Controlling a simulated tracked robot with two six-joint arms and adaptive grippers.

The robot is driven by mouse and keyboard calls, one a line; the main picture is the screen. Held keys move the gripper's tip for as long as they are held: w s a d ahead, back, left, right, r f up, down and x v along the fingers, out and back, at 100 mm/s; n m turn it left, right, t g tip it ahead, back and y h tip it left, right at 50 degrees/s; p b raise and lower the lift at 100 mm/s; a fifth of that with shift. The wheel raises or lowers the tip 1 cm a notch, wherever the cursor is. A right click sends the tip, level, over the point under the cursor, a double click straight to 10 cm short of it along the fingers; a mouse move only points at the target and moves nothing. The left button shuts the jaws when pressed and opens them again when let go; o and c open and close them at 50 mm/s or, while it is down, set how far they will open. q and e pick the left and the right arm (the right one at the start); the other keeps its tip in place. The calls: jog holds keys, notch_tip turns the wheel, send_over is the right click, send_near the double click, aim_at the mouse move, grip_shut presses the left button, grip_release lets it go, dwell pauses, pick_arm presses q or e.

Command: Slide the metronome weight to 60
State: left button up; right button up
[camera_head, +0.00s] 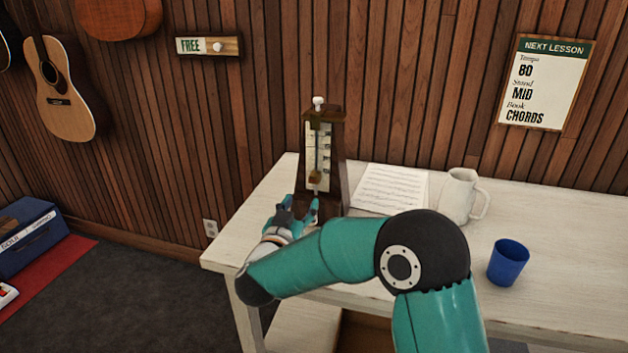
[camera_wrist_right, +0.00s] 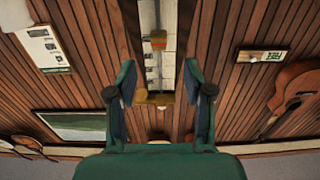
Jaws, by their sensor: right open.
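The metronome (camera_head: 340,158) is a dark wooden tapered box standing upright near the back left of the table, with a white scale on its front and a white knob on top. Its weight (camera_head: 315,178) is a small orange-brown block low on the rod; the scale numbers are too small to read. My right gripper (camera_head: 302,208) is in front of the metronome's lower part, open and empty. In the right wrist view, turned upside down, the weight (camera_wrist_right: 158,40) lies beyond the gap between the open fingers (camera_wrist_right: 159,92), apart from both. My left gripper is not in view.
A wall card (camera_head: 546,82) reads Tempo, seemingly 80. A FREE sign (camera_head: 207,46) and guitars (camera_head: 68,105) hang left.

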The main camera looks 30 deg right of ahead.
aim_at(313, 183)
jog(key=x, duration=1.1)
jog(key=shift+d+p, duration=0.2)
jog(key=shift+p, duration=0.2)
jog(key=shift+c, duration=0.2)
grip_shut()
